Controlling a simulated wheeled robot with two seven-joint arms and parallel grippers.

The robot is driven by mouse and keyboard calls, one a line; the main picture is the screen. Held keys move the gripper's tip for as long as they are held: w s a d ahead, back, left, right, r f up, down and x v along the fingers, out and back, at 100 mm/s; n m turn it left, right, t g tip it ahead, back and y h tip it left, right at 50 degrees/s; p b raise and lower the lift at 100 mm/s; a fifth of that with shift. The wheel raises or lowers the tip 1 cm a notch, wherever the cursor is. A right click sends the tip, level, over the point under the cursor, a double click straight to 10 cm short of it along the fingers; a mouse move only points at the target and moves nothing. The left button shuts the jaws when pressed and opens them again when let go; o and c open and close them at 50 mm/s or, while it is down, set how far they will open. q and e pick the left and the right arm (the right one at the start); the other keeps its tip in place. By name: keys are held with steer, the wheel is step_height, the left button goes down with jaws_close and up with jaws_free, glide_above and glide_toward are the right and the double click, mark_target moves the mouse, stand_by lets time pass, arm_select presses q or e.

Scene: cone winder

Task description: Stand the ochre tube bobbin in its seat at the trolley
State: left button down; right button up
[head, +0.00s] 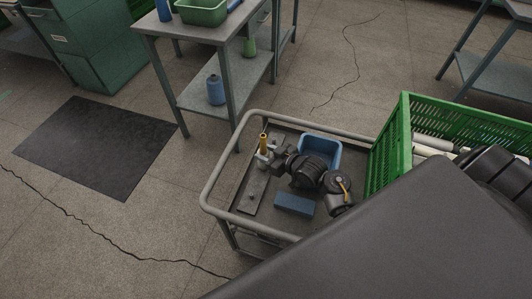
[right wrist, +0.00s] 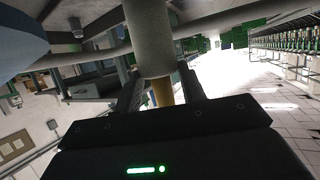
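The ochre tube bobbin (head: 263,141) shows at the left part of the trolley (head: 207,190), ochre end up, with a light grey part below. In the right wrist view, its ochre part (right wrist: 163,92) lies between the fingers of my right gripper (right wrist: 162,82), and a thick light grey cylinder continues from it. The fingers sit close on both sides and look shut on the bobbin. In the head view my right gripper (head: 267,157) is above a long grey plate (head: 248,197) on the trolley. The bobbin's lower end and its contact with any seat cannot be made out. My left gripper is out of view.
On the trolley are a blue bin (head: 333,150) and a dark blue block (head: 294,204). A raised tube rail runs around it. A green crate (head: 404,128) with pale tubes stands to the right. A workbench (head: 215,34) stands behind; a black mat (head: 95,145) lies left.

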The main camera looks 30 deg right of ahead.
steer(key=o, duration=0.6)
steer(key=shift+c, duration=0.2)
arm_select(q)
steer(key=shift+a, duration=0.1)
arm_select(e)
step_height(320, 180, up, 2)
steer(key=shift+r+p, duration=0.25)
steer(key=shift+p, duration=0.05)
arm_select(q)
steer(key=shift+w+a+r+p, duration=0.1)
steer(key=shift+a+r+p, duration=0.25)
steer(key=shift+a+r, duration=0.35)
arm_select(e)
steer(key=s+a+r, duration=0.6)
steer(key=s+r, duration=0.4)
steer(key=s, duration=0.2)
steer(key=shift+s+a+r, duration=0.2)
steer(key=shift+s+r, duration=0.05)
steer(key=shift+r, duration=0.05)
